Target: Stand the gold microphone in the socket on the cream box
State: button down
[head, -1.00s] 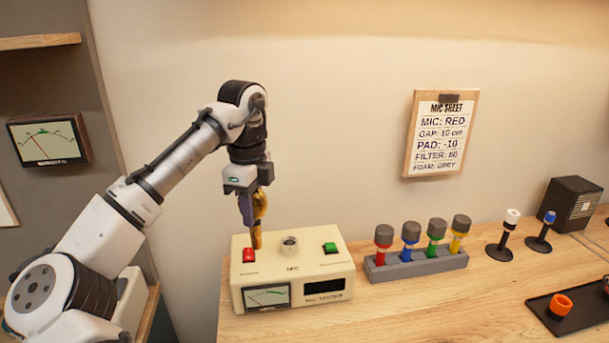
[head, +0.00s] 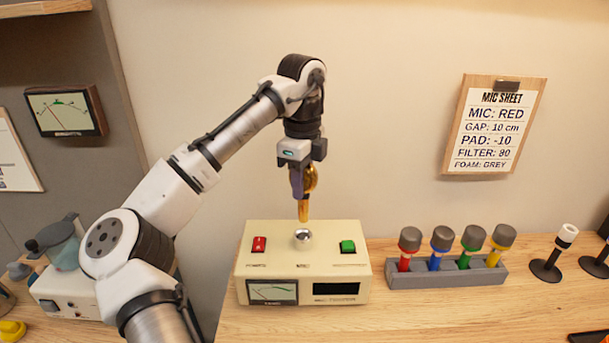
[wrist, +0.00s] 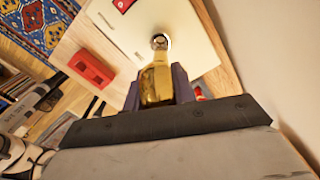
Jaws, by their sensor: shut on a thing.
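The gold microphone (head: 304,207) is held upright in my gripper (head: 303,178), which is shut on it. Its lower end hangs just above the round metal socket (head: 303,237) on top of the cream box (head: 263,263). In the wrist view the gold microphone (wrist: 155,83) sits between the two fingers of my gripper (wrist: 158,90), and its narrow end points at the socket (wrist: 160,40). The cream box (wrist: 190,50) lies beyond it. A small gap seems to remain between tip and socket in the head view; the wrist view cannot settle it.
A red button (head: 259,244) and a green button (head: 347,246) flank the socket. A grey rack (head: 450,274) of several colored microphones stands right of the box. A white-topped stand (head: 553,255) is farther right. A mic sheet (head: 494,127) hangs on the wall.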

aim_at(303, 208)
jog(key=shift+d+f+b, duration=0.1)
jog(key=shift+f+b, duration=0.65)
jog(key=shift+f, duration=2.65)
jog(key=c, duration=1.1)
grip_release()
jog(key=shift+o, duration=0.2)
notch_tip(303, 208, up, 14)
jog(key=shift+f, duration=0.1)
